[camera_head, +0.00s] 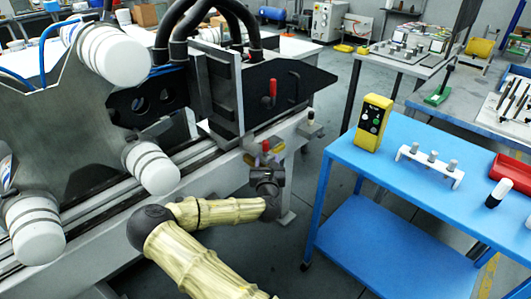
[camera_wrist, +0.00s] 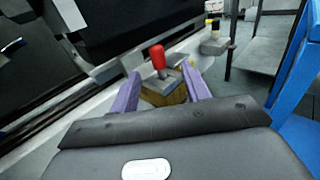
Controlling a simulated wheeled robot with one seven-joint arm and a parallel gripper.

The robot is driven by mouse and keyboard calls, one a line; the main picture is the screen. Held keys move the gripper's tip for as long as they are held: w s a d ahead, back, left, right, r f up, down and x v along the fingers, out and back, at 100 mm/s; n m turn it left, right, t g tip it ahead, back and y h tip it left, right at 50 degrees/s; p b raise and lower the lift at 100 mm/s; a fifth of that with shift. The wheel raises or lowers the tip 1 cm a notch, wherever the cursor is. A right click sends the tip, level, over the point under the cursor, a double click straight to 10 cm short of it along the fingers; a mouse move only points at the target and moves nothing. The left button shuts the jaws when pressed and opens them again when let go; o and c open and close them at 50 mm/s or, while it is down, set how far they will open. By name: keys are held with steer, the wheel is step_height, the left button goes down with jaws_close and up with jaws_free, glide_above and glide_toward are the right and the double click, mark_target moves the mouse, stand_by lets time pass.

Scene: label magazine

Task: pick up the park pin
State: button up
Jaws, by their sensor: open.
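A red-knobbed pin (camera_wrist: 158,58), which looks like the park pin, stands in a grey and yellowish block beside the machine's pale rail. In the head view its red knob (camera_head: 265,146) shows just past my gripper (camera_head: 264,158), and the lower part is hidden. My gripper (camera_wrist: 161,74) is open in the wrist view. Its two purple fingers point toward the block, one to each side, with the red knob between and beyond their tips. I cannot tell whether the fingers touch the block.
A black panel with a red handle (camera_head: 272,88) rises behind the pin. A small post (camera_head: 311,118) stands at the rail's end. The blue cart (camera_head: 400,178) at right holds a yellow device (camera_head: 373,122), a white rack (camera_head: 430,168) of grey pegs and a red tray (camera_head: 512,172). Floor shows between rail and cart.

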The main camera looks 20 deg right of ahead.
mark_target(265, 147)
steer(key=x, duration=0.4)
steer(key=shift+w+d, duration=0.15)
steer(key=shift+w, duration=0.15)
steer(key=shift+a+f+x, duration=0.15)
steer(key=shift+x, duration=1.15)
steer(key=shift+a+f+x, duration=0.15)
steer(key=shift+x, duration=1.15)
steer(key=shift+w, duration=0.15)
steer(key=shift+c, duration=0.5)
jaws_close()
